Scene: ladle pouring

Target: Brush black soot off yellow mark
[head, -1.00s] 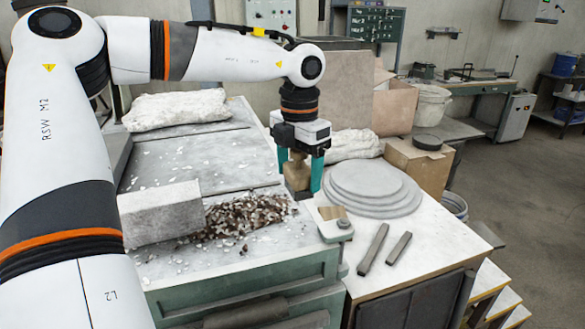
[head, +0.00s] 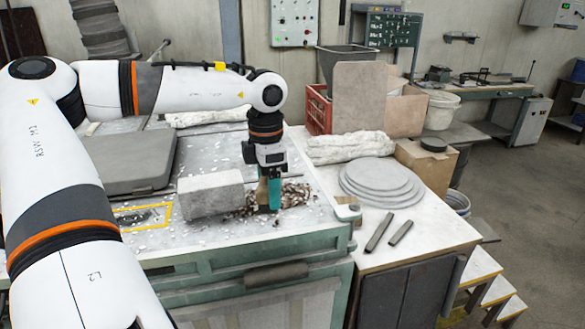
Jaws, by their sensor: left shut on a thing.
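My left gripper (head: 269,196) has teal fingers and is shut on a brush (head: 262,191) with a pale brown handle; the fingers hide much of it. It points down at the brown and white debris just right of a pale grey block. The yellow mark (head: 168,215) is a rectangular outline on the bench top, left of the block. Black soot (head: 136,218) lies inside the outline, whose left part is hidden behind my left arm. The brush is apart from the mark, with the block between them. My right gripper is not in view.
The pale grey block (head: 210,194) stands between mark and brush. A dark grey lid-like slab (head: 125,163) lies behind the mark. Debris (head: 295,194) and white chips litter the bench. Round grey discs (head: 378,181) and two dark bars (head: 379,232) lie at right.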

